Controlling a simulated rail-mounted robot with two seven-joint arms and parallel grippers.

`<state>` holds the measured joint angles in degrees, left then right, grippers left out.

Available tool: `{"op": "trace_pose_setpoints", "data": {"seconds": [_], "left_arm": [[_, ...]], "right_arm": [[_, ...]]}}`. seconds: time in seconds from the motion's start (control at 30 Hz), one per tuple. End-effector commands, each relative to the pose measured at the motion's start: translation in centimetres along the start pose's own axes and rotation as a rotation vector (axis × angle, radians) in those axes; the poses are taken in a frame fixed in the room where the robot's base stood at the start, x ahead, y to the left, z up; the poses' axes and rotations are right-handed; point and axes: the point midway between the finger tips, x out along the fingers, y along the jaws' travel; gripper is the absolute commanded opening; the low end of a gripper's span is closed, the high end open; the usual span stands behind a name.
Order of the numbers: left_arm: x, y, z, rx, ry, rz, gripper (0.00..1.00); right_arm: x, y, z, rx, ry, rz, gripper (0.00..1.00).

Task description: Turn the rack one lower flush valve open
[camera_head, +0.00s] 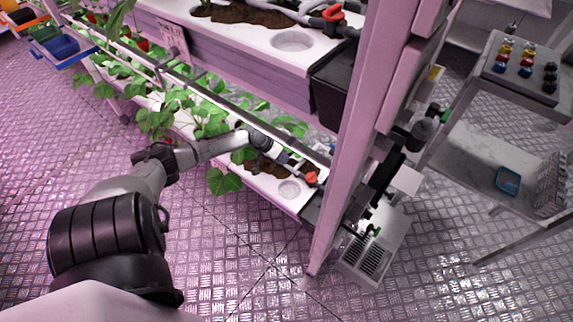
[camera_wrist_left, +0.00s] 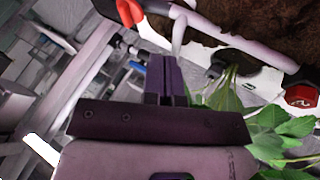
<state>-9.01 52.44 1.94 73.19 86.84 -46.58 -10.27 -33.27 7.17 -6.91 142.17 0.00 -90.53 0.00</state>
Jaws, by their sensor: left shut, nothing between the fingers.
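The lower flush valve has a red handle (camera_head: 312,178) at the right end of the rack's lower tier, beside a round opening in the white trough (camera_head: 262,182). My left arm reaches in from the left, and its gripper (camera_head: 293,161) is just left of the red handle. In the left wrist view the gripper's fingers (camera_wrist_left: 165,66) are together with nothing between them. A red handle (camera_wrist_left: 130,12) on a pale pipe shows at the top of that view, apart from the fingers. Whether a finger touches the valve in the head view is unclear. My right gripper is not in view.
Leafy plants (camera_head: 205,115) crowd the lower tier around my left gripper. The upper tier (camera_head: 225,62) overhangs it and carries another red valve handle (camera_head: 333,13). A pink upright post (camera_head: 352,130) stands right of the lower valve. The metal floor (camera_head: 210,260) in front is clear.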

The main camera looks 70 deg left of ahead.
Motion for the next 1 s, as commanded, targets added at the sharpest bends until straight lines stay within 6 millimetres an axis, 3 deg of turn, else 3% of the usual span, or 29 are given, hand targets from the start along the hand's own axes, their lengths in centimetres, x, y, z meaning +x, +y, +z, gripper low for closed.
{"op": "trace_pose_setpoints", "data": {"seconds": [0.1,0.4,0.7,1.0], "left_arm": [[2.9,-0.2,0.2,0.000,0.002,0.003,0.00],[8.2,-0.1,0.2,0.000,0.001,0.002,0.00],[9.4,2.9,0.2,0.003,-0.003,0.000,0.00],[9.6,3.6,0.1,0.001,-0.002,0.000,0.00]], "right_arm": [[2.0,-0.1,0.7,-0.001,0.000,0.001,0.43],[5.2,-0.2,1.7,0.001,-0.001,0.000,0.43],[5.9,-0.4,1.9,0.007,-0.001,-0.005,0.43],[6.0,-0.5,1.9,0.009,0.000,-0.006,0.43]]}}
